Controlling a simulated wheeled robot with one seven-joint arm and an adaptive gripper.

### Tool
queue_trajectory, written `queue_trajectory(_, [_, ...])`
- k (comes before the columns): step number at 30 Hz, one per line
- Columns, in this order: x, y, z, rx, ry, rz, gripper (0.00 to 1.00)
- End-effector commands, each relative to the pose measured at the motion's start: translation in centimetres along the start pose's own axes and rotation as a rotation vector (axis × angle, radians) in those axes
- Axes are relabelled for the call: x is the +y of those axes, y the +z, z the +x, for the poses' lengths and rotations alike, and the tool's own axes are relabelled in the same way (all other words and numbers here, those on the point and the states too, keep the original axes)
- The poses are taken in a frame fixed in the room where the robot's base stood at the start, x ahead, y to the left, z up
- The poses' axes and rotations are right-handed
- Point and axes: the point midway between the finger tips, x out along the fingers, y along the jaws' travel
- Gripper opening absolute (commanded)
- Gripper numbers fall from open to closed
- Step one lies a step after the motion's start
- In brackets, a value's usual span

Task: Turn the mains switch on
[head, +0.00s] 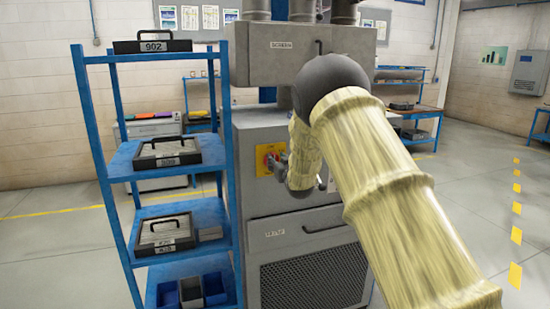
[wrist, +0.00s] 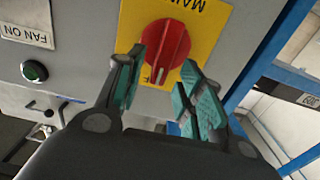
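The mains switch is a red round knob (wrist: 166,47) on a yellow plate (wrist: 203,42) whose upside-down lettering reads "MAIN" in part. The knob's pale mark points toward my gripper in the wrist view. My gripper (wrist: 160,78) is open, its teal-padded fingers on either side of the knob's near part. I cannot tell whether the pads touch it. In the head view the yellow plate (head: 262,160) shows on the grey cabinet's front, left of my arm, with the knob partly hidden by my gripper (head: 280,160).
A green button (wrist: 34,71) and a "FAN ON" label (wrist: 27,36) are beside the switch. The grey cabinet (head: 300,244) has a drawer below the panel. A blue shelf rack (head: 110,150) with labelled filter cases stands close on the left. The floor at right (head: 480,215) is open.

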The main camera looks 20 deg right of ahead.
Motion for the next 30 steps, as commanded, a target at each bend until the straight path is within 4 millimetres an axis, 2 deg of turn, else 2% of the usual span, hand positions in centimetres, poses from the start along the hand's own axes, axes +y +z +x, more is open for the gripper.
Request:
queue_trajectory(6, [0.0, 0.0, 1.4, 0.0, -0.001, 0.0, 0.38])
queue_trajectory(16, [0.0, 0.1, 1.7, 0.0, 0.0, 0.001, 0.38])
queue_trajectory(17, [0.0, 0.1, 1.7, 0.0, 0.0, 0.001, 0.36])
queue_trajectory(23, [0.0, 0.1, 1.7, 0.0, 0.0, 0.001, 0.0])
queue_trajectory(30, [0.1, 0.1, 1.6, 0.0, 0.0, 0.007, 0.0])
